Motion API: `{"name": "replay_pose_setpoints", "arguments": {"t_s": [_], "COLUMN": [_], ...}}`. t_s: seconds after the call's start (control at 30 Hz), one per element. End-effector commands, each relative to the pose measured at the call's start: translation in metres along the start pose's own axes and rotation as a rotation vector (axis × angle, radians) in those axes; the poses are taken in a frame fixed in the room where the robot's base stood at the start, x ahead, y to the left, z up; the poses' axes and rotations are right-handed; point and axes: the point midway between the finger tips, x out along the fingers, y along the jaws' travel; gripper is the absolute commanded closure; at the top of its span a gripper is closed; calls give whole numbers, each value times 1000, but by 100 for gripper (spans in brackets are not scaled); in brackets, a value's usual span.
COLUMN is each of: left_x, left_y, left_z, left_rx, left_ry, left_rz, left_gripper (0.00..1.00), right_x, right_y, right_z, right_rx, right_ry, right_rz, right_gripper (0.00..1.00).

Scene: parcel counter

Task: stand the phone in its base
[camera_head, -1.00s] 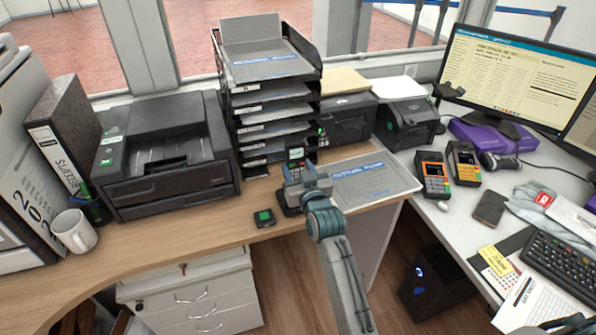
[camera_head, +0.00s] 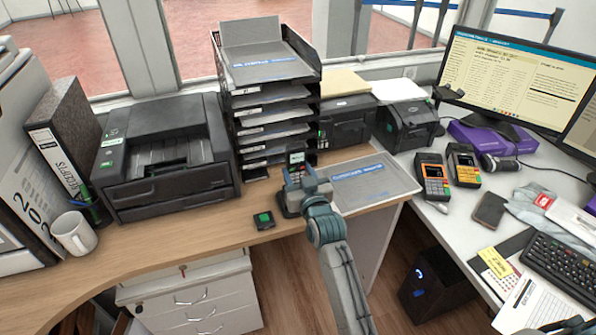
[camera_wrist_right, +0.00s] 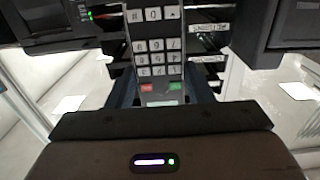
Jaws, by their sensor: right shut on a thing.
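The phone (camera_head: 296,160) is a dark handset with a small screen and a keypad. It stands roughly upright in front of the tray stack, in the grip of my right gripper (camera_head: 297,182). In the right wrist view the phone's keypad (camera_wrist_right: 157,45) faces the camera, between the fingers of the gripper (camera_wrist_right: 160,98). The dark base (camera_head: 284,208) shows on the wooden counter just below the phone and is partly hidden by the gripper. I cannot tell whether the phone's lower end touches it. My left gripper is out of view.
A small black device with a green screen (camera_head: 264,219) lies left of the base. The letter-tray stack (camera_head: 262,110) rises close behind.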

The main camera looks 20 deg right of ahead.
Motion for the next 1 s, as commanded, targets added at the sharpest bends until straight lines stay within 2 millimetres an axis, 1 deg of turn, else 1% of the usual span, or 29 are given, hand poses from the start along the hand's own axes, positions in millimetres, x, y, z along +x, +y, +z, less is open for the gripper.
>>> {"name": "replay_pose_setpoints", "arguments": {"t_s": [0.43,1.0], "left_x": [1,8], "left_y": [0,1], "left_z": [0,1], "left_rx": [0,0], "left_ry": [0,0], "left_rz": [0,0], "left_gripper": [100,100], "right_x": [0,0], "right_y": [0,0], "right_z": [1,17], "right_rx": [-1,-1], "right_ry": [1,0], "right_rz": [0,0], "right_gripper": [85,85]}}
